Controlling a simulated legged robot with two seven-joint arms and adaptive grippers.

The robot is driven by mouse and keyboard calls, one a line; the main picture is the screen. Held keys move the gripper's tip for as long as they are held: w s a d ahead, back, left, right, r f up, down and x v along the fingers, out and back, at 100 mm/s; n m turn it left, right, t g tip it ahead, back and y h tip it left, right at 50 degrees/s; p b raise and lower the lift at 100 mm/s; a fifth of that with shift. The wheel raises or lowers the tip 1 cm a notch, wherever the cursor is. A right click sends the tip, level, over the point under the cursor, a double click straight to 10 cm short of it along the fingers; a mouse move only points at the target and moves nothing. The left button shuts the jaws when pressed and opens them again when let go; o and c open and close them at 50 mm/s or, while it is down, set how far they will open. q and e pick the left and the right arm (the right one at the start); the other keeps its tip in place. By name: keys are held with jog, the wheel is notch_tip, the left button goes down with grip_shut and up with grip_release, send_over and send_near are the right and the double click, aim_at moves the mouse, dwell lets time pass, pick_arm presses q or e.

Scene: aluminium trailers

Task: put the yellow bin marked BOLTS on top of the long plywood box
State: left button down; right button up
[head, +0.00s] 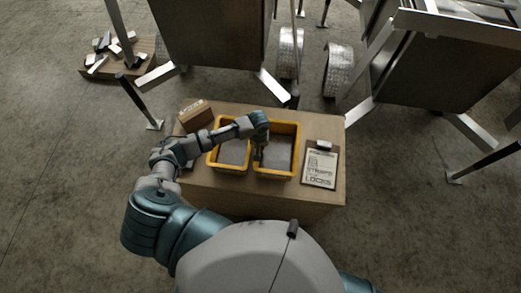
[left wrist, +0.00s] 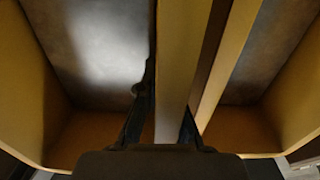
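Two yellow bins stand side by side on a plywood-coloured block, the left bin (head: 214,160) and the right bin (head: 297,150). No BOLTS marking is readable on either. My left gripper (head: 259,158) points down at the neighbouring walls of the two bins. In the left wrist view its fingers (left wrist: 168,112) lie on either side of one yellow bin wall (left wrist: 180,60); whether they press on it I cannot tell. The block's top (head: 325,126) shows bare plywood; I cannot tell whether it is the long plywood box. My right gripper is not in view.
A small cardboard-coloured box (head: 196,116) stands behind the left bin. A printed board (head: 320,168) lies right of the bins. Metal trailer frames (head: 440,60) stand behind. Metal pieces lie on a low board (head: 88,70) at the upper left. The floor at far left is clear.

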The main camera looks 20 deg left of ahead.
pick_arm(q)
jog(key=shift+w+f, duration=0.1)
jog(key=shift+w, duration=0.4)
notch_tip(320, 180, down, 3)
jog(key=shift+f, duration=0.15)
jog(key=c, duration=1.3)
grip_release()
jog(key=shift+s, duration=0.15)
jog(key=shift+r, duration=0.45)
notch_tip(320, 180, up, 11)
jog(key=shift+a+r+p, duration=0.1)
jog(key=shift+a+p, duration=0.05)
jog(key=shift+p, duration=0.15)
